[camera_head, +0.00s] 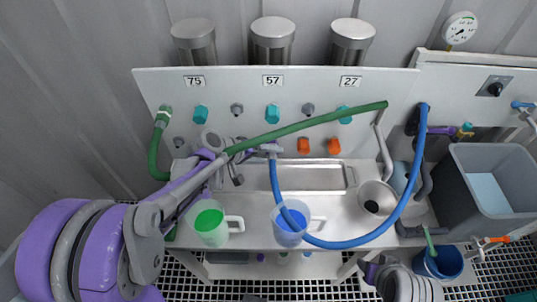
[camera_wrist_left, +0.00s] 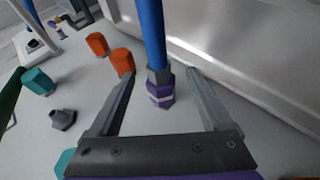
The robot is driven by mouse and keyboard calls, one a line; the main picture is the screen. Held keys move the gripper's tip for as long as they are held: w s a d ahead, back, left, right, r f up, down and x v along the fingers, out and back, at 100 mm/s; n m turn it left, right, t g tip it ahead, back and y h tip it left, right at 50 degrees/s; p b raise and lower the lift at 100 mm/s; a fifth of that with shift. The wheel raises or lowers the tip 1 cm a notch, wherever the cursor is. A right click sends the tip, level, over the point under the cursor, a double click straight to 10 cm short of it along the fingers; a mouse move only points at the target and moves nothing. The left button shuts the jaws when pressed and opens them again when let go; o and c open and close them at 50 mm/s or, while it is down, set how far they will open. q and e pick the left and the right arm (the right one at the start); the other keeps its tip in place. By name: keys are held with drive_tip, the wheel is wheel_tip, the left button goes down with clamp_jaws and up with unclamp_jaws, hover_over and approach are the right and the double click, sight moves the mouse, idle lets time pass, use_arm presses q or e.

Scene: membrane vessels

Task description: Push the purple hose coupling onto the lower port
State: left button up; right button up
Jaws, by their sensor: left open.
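The purple hose coupling (camera_wrist_left: 160,92) is at the end of the blue hose (camera_wrist_left: 151,30) in the left wrist view, between the fingers and close to the white panel. I cannot tell whether it is on a port. In the wrist view the left gripper (camera_wrist_left: 162,103) is open, with gaps visible on both sides of the coupling. Part of my right arm shows at the lower right; its fingers are unclear.
A green hose (camera_head: 310,122) crosses the panel (camera_head: 225,85) above the gripper. Orange caps (camera_head: 334,146) are to the right. Jugs with green (camera_head: 208,222) and blue (camera_head: 289,224) liquid stand in front. A grey bin (camera_head: 475,165) and blue bucket (camera_head: 437,266) are at right.

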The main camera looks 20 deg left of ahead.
use_arm(q)
drive_tip(key=v, duration=1)
drive_tip(key=s+d+m+g+y+p, duration=0.1)
drive_tip(key=s+d+m+y+p, duration=0.2)
drive_tip(key=s, duration=1.4)
drive_tip(key=m+y+p, duration=0.2)
drive_tip(key=y, duration=0.2)
drive_tip(key=shift+s+g, duration=0.35)
drive_tip(key=shift+g, duration=0.05)
